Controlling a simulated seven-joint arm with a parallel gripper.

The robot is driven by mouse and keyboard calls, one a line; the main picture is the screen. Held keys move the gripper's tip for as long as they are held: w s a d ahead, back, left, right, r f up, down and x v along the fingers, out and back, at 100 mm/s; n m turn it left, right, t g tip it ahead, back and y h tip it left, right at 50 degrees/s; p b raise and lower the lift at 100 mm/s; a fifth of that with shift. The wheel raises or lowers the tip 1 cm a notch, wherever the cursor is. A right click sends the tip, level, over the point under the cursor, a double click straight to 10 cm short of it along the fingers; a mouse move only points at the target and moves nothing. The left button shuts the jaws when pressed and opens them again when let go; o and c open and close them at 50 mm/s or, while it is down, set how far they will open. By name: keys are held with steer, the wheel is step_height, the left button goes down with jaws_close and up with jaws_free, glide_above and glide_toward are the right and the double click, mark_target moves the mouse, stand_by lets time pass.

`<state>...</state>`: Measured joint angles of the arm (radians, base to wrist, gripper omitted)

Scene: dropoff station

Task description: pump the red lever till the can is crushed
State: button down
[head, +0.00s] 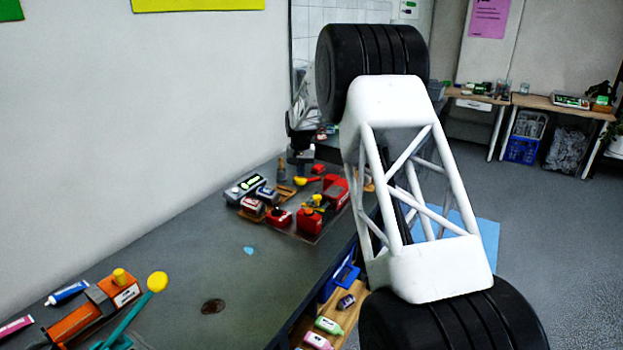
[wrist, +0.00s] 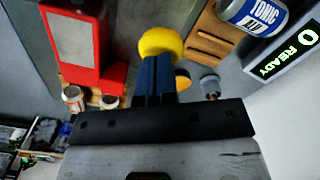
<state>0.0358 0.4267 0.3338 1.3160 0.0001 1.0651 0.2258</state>
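In the wrist view my gripper (wrist: 156,62) has its two dark blue fingers close together. A round yellow knob (wrist: 160,40) shows just beyond the fingertips, its lower edge hidden by them; I cannot tell whether they touch it. No red lever arm can be made out clearly. A red housing with a pale panel (wrist: 75,45) stands left of the fingers. A blue and white can marked TONIC (wrist: 252,14) is at the upper right, looking uncrushed. In the head view my arm covers part of the station; the red machines (head: 310,221) stand on the bench's far part.
A display reading READY (wrist: 285,50) is right of the fingers. In the head view, a teal lever with a yellow knob (head: 157,282) and an orange device (head: 120,290) sit at the near left. The bench middle is mostly clear.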

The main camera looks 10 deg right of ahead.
mark_target(300, 181)
steer(key=shift+f, duration=0.15)
steer(key=shift+s+a+f, duration=0.15)
steer(key=shift+f, duration=0.5)
steer(key=shift+s+a+f, duration=0.1)
steer(key=shift+s+f, duration=0.05)
steer(key=shift+f, duration=0.6)
steer(key=shift+f, duration=0.4)
steer(key=shift+w+d+r, duration=0.15)
steer(key=shift+r, duration=0.9)
steer(key=shift+w+d+r, duration=0.15)
steer(key=shift+r, duration=1)
steer(key=shift+r, duration=1.9)
steer(key=shift+r, duration=0.1)
